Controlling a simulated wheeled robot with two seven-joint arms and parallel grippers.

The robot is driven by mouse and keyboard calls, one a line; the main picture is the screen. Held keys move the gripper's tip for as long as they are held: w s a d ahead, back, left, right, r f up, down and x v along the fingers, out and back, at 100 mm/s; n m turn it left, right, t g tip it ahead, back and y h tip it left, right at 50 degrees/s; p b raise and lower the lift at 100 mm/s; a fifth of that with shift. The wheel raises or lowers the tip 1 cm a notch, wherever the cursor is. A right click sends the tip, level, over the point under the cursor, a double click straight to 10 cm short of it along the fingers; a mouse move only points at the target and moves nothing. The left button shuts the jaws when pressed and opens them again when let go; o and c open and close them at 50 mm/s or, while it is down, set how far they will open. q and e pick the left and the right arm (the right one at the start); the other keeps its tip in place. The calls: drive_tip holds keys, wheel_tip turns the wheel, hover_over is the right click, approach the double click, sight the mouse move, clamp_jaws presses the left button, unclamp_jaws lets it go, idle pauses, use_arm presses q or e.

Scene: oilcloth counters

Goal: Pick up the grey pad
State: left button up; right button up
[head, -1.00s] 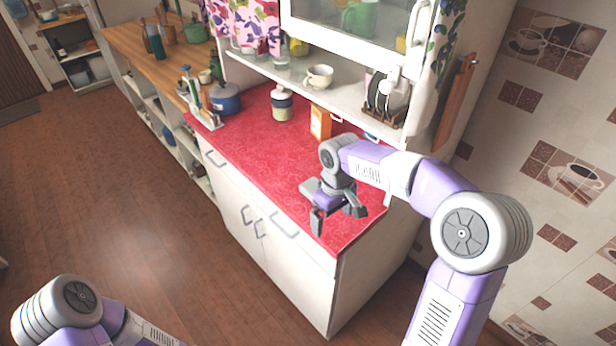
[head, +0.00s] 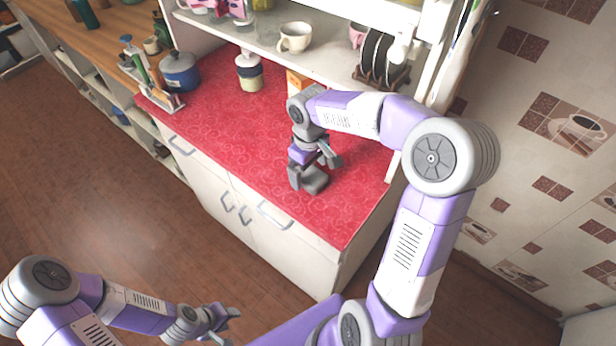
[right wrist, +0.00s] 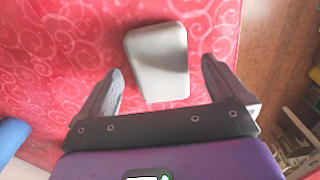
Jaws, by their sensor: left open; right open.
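The grey pad (right wrist: 158,62) lies flat on the red counter in the right wrist view, a rounded, slightly tapered block. My right gripper (right wrist: 163,68) is open, with one finger to each side of the pad and visible gaps between. It points down over the counter. In the head view the right gripper (head: 316,176) is above the counter's near right part, and the grey pad (head: 314,181) shows partly between its fingers. How high the fingertips are above the cloth is hard to tell. My left gripper (head: 222,325) is open and empty, low over the floor.
The red counter (head: 225,130) is mostly clear around the pad. A blue pot (head: 180,73), a jar (head: 249,72) and an orange box (head: 297,82) stand farther back. A shelf (head: 330,65) with a cup and a plate rack overhangs the rear.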

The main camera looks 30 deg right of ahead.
sight(309, 173)
wheel_tip(309, 173, down, 2)
drive_tip(key=shift+w+f, duration=0.1)
drive_tip(key=shift+a, duration=0.1)
drive_tip(key=c, duration=1)
drive_tip(key=shift+r, duration=0.2)
drive_tip(key=shift+c, duration=0.2)
wheel_tip(309, 173, up, 10)
drive_tip(key=shift+f+p, duration=0.1)
drive_tip(key=shift+p, duration=1.1)
